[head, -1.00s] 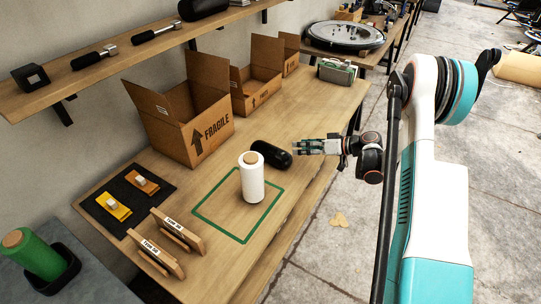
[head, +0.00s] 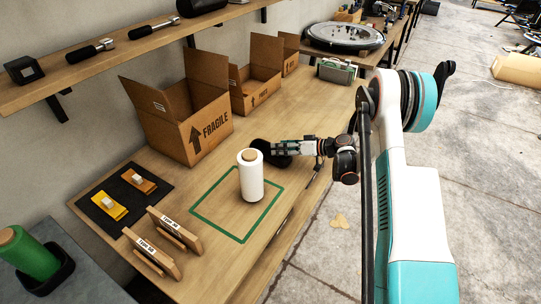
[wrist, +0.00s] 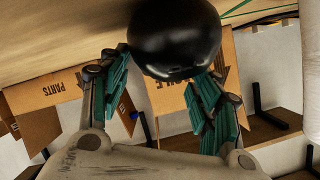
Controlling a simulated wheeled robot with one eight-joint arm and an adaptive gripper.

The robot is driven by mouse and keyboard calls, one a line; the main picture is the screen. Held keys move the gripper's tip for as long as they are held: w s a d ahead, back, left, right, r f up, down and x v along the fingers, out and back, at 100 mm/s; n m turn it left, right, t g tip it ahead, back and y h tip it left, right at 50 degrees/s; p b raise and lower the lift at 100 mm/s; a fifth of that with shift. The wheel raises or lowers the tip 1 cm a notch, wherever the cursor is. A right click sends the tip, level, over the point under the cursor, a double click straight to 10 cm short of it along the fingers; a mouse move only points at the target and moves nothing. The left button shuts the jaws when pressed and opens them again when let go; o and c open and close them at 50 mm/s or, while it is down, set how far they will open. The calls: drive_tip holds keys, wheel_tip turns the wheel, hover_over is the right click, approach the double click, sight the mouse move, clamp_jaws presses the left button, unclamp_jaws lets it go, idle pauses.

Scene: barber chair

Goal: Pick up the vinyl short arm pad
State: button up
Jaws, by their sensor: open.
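The vinyl short arm pad (head: 261,150) is a black, rounded pad lying on the wooden table, just behind the white roll in the head view. In the wrist view its glossy rounded end (wrist: 175,40) lies at and between the fingertips. My gripper (head: 276,148) reaches in from the right, low over the table, and covers part of the pad. In the wrist view my gripper (wrist: 158,68) has its teal-padded fingers spread on either side of the pad's end. I cannot tell whether either finger touches it.
The white roll (head: 250,178) stands upright close to the pad, inside a green outline (head: 207,191). An open cardboard box (head: 196,135) stands behind on the left. Two wooden holders (head: 175,233) and a black mat (head: 112,188) are at front left. The table's right edge runs below my arm.

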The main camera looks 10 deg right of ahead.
sight(270, 153)
drive_tip(key=b+x, duration=0.1)
drive_tip(key=x, duration=0.3)
drive_tip(key=shift+f+b, duration=0.2)
drive_tip(key=shift+b, duration=0.15)
drive_tip(key=shift+r, duration=0.1)
drive_tip(key=c, duration=0.9)
drive_tip(key=shift+r, duration=0.1)
drive_tip(key=shift+c, duration=0.2)
